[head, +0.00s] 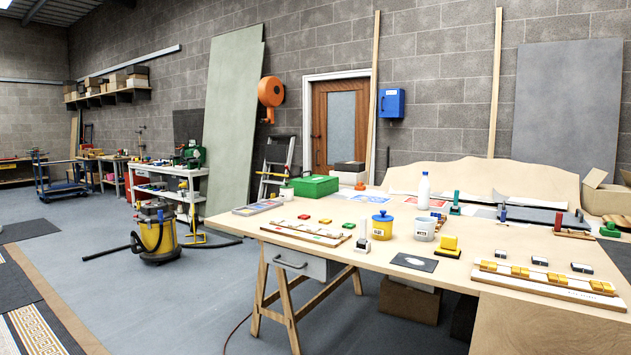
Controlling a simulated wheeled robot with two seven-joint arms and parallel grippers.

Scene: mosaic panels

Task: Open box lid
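A green box (316,186) sits on the far left part of the pale wooden worktable (345,210), near its back edge. Its lid looks closed, and a small dark mark shows on its front. A cardboard box (606,197) with raised flaps stands at the far right edge of the picture. I cannot tell from the frame which box is meant. Neither of my grippers is in view, and nothing is seen touching either box.
A yellow pot with a blue lid (382,226), a white bucket (424,229), a white bottle (423,191) and tile boards (306,232) (545,281) stand on the table. A yellow vacuum (157,232) with a hose is on the floor. Open floor lies left of the table.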

